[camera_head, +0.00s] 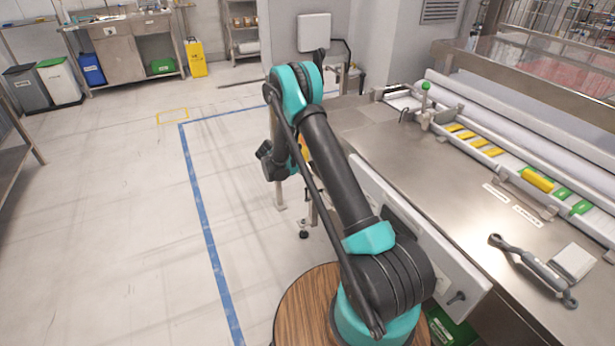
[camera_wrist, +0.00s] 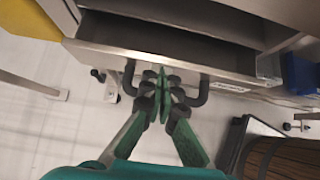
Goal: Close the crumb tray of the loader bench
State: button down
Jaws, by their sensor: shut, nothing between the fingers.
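The crumb tray (camera_wrist: 160,58) shows in the wrist view as a metal drawer under the bench. It stands pulled out, with its dark hollow inside visible behind the front panel. A dark bar handle (camera_wrist: 205,88) is on its front. My gripper (camera_wrist: 163,73) is shut with nothing in it. Its green fingertips are close to the tray front, between the two ends of the handle. I cannot tell whether they touch. In the head view, the loader bench (camera_head: 415,150) is on the right, and my arm hides the tray and the fingertips.
A wrench-like tool (camera_head: 530,268) and a white pad (camera_head: 573,262) lie on the bench top. A lane with yellow and green pieces (camera_head: 537,180) runs along its back. A yellow object (camera_wrist: 30,20) is at the wrist view's top left. The floor left of my arm is clear.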

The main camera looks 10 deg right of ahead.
jog(key=shift+w+d, duration=0.25)
jog(key=shift+d, duration=0.5)
jog(key=shift+w+d, duration=0.25)
jog(key=shift+d, duration=0.55)
jog(key=shift+w+d, duration=0.25)
jog(key=shift+d, duration=0.5)
